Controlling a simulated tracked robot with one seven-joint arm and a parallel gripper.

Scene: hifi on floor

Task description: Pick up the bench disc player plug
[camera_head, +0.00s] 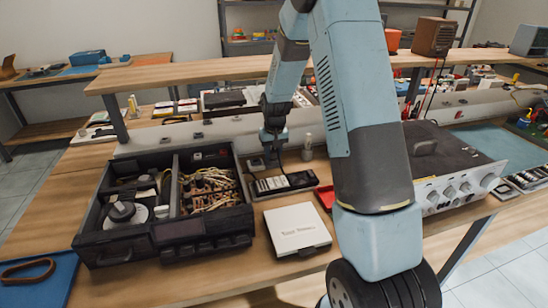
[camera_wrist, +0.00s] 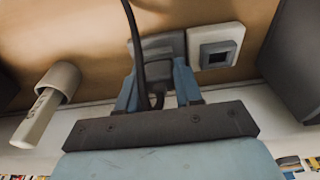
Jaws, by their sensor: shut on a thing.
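A dark plug (camera_wrist: 157,99) with a black cord (camera_wrist: 138,45) shows between the two blue fingers of my gripper (camera_wrist: 157,72) in the wrist view. My gripper is shut on the plug. The cord runs up from it to the top edge of the picture. A grey plate (camera_wrist: 165,42) lies just beyond the fingertips; whether the plug still touches it I cannot tell. In the head view my gripper (camera_head: 275,152) is low over the back of the bench, and the plug there is too small to make out.
A white-framed square fitting (camera_wrist: 215,46) sits right of the grey plate. A white cylindrical thing (camera_wrist: 45,112) is at left. In the head view an open black case (camera_head: 165,238) stands left, a white box (camera_head: 297,229) at front, and a grey knobbed unit (camera_head: 455,187) at right.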

